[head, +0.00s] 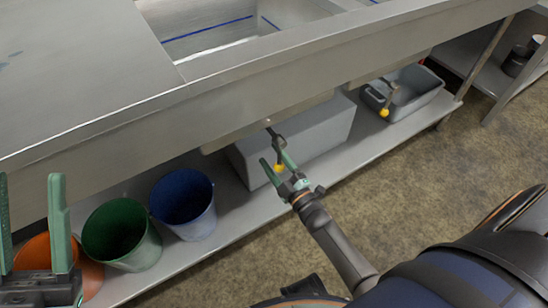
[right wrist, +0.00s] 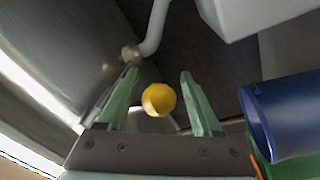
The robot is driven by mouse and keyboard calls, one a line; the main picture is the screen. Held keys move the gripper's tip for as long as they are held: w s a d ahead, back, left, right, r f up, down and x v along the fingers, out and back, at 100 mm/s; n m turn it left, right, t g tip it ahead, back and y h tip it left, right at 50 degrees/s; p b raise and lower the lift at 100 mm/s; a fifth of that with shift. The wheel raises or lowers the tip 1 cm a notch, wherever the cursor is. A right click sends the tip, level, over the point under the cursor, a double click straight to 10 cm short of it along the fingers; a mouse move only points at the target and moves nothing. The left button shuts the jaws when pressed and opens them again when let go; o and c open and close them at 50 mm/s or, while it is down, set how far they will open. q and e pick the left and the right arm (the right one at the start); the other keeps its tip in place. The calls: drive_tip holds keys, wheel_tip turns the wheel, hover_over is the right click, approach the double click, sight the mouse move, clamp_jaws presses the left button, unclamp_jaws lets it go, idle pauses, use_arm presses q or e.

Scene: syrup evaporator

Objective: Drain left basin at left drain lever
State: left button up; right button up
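The left drain lever is a dark handle with a yellow ball knob (head: 279,168), hanging under the front of the steel evaporator. The knob also shows in the right wrist view (right wrist: 159,99), between the two green fingers. My right gripper (head: 274,158) is open around the knob, with a gap visible on both sides in the wrist view. The left basin (head: 212,35), steel with a blue line on its wall, shows only partly at the top; I cannot see its drain. My left gripper (head: 31,180) is open and empty at the lower left.
Below, on the shelf (head: 225,228), stand orange (head: 90,275), green (head: 122,233) and blue (head: 183,203) buckets, a grey box (head: 330,128) and a grey tub (head: 418,88). Another yellow-knobbed lever (head: 384,112) hangs at the tub. A pipe (right wrist: 155,28) passes near the right fingers.

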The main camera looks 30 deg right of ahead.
drive_tip(key=shift+o, duration=0.3)
drive_tip(key=shift+w+a+r, duration=0.1)
drive_tip(key=shift+r, duration=0.05)
drive_tip(key=s+d+f+p, duration=0.1)
drive_tip(key=s+f+p, duration=0.1)
drive_tip(key=s, duration=1)
drive_tip(key=shift+s+d, duration=0.15)
drive_tip(key=shift+s, duration=0.05)
